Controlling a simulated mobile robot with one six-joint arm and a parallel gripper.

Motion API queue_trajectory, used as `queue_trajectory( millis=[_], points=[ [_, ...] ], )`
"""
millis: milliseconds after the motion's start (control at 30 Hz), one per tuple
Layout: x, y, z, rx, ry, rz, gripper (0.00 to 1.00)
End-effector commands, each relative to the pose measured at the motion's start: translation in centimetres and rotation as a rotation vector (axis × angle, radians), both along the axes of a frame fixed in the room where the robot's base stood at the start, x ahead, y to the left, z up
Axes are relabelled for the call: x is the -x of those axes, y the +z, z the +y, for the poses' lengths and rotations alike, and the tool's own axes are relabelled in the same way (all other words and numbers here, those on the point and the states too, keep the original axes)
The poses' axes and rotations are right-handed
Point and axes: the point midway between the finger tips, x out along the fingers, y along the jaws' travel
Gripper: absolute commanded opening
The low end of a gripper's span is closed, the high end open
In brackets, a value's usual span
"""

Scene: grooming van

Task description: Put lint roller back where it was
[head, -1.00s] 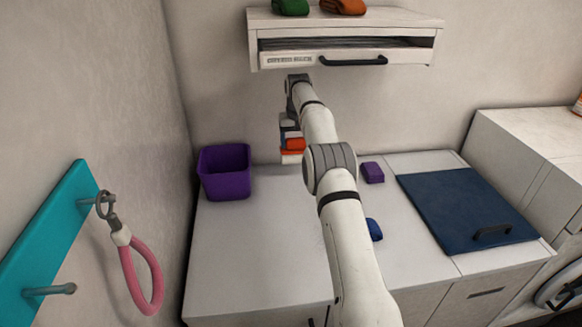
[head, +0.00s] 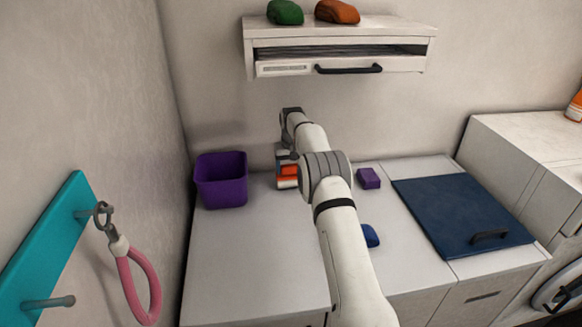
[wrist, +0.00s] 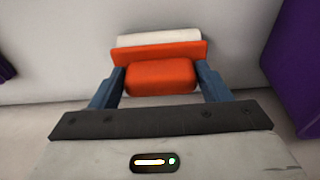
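The lint roller, as I take it, is an orange piece with a white part (head: 288,183). It is low over the back of the counter, right of the purple bin. In the wrist view the lint roller (wrist: 160,77) sits between the two blue fingers of my gripper (wrist: 160,82), which appear shut on its orange part. In the head view my gripper (head: 287,158) points down, partly hidden by my arm. I cannot tell whether the lint roller touches the counter.
A purple bin (head: 221,181) stands left on the white counter (head: 250,255). A purple block (head: 368,178), a blue item (head: 370,236) and a dark blue panel (head: 462,212) are to the right. A wall shelf (head: 340,50) hangs above. The counter's front left is clear.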

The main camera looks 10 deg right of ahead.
Motion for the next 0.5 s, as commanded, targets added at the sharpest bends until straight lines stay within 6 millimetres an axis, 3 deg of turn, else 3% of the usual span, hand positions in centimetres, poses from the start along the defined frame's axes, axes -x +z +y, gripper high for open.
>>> queue_trajectory(
  millis=[233, 500],
  points=[
    [0.0, 0.03, 0.05, 0.0, 0.001, 0.0, 0.9],
    [-0.02, 0.36, 0.09, 0.0, 0.001, -0.001, 0.9]
  ],
)
